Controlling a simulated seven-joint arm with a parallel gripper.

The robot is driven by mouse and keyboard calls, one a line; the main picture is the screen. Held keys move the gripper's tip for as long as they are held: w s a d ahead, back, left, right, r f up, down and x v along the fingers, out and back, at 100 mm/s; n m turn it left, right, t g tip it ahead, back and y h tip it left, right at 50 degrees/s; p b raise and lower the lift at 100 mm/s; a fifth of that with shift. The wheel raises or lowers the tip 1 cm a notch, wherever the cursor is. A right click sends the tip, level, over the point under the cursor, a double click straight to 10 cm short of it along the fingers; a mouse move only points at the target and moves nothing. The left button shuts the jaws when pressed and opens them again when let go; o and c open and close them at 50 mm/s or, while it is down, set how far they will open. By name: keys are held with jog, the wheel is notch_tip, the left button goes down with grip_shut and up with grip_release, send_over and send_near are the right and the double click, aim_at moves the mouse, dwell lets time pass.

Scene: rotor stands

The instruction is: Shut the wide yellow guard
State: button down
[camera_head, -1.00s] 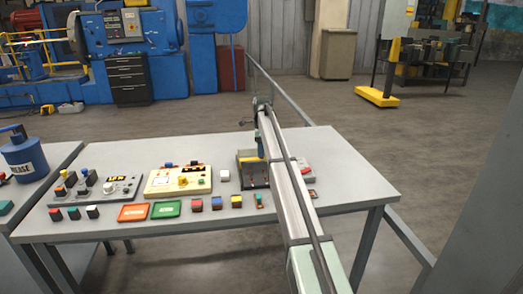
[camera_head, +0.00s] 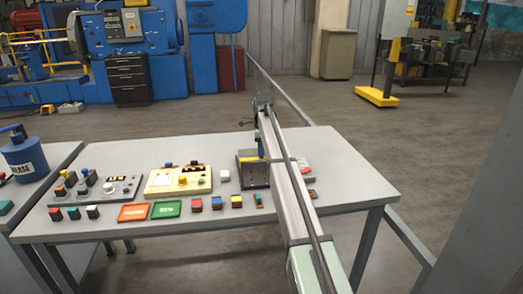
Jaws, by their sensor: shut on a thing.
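A small stand (camera_head: 254,176) with a brownish front sits on the grey table, partly behind my arm. A yellow strip, likely the wide yellow guard (camera_head: 246,155), shows along its top; its right part is hidden, so I cannot tell its angle. My gripper (camera_head: 261,150) points down at the stand's top, beside my arm link, and is shut on the yellow guard. The fingertips are small and mostly covered, so the exact contact is unclear.
A cream panel (camera_head: 178,181) and a grey panel (camera_head: 98,188) with knobs stand left on the table (camera_head: 345,185). Red-orange (camera_head: 133,212) and green (camera_head: 167,209) trays and several small blocks lie in front. The table's right side is clear.

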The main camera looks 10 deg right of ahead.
jog(key=shift+s, duration=0.1)
jog(key=s, duration=1.2)
jog(key=shift+s, duration=0.4)
jog(key=c, duration=0.9)
grip_release()
notch_tip(320, 180, up, 14)
jog(key=shift+a+f, duration=0.1)
jog(key=shift+f, duration=0.05)
